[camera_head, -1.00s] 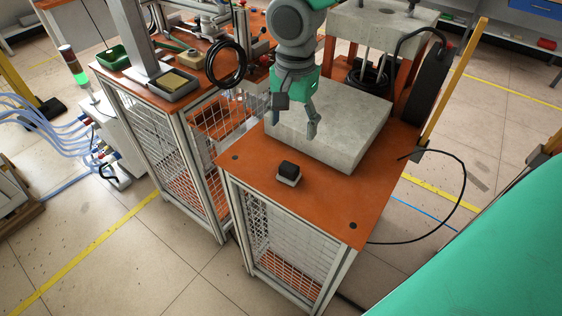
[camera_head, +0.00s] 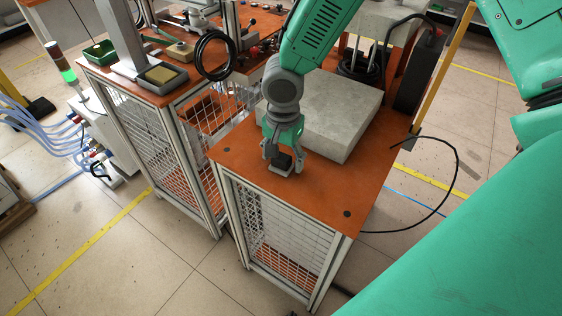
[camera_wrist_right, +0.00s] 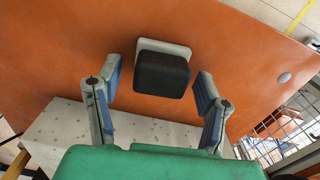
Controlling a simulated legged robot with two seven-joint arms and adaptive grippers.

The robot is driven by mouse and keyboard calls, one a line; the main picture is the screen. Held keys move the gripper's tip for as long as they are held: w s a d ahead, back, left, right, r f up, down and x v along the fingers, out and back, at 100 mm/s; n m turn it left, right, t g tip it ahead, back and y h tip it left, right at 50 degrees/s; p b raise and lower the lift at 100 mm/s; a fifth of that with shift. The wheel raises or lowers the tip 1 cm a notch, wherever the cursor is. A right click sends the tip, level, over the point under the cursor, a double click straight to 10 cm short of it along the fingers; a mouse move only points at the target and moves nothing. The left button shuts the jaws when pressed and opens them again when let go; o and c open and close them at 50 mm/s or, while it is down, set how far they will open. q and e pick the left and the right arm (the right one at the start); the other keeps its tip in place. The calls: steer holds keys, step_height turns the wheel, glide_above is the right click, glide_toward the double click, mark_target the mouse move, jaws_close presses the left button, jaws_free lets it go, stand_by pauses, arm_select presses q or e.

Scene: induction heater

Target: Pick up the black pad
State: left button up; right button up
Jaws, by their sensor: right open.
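The black pad (camera_head: 282,162) sits on a small light grey base (camera_head: 277,171) on the orange tabletop, near the table's left side. My right gripper (camera_head: 283,165) points down over the pad, with its fingers around it. In the right wrist view the black pad (camera_wrist_right: 163,75) lies between and just beyond the two open fingers (camera_wrist_right: 158,90), with a gap on each side. The pad's pale base (camera_wrist_right: 164,47) shows behind it. In the head view the gripper partly hides the pad. My left gripper is not in view.
A thick grey stone slab (camera_head: 332,115) lies on the orange table (camera_head: 318,190) just behind the gripper. A black cable (camera_head: 457,180) loops off the table's right side. The front of the orange tabletop is clear.

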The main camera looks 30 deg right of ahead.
mark_target(283, 154)
steer(key=shift+s+a+r, duration=0.1)
steer(key=c, duration=1.2)
steer(key=shift+c, duration=0.2)
step_height(283, 154, up, 10)
steer(key=shift+p, duration=0.45)
steer(key=shift+o, duration=0.7)
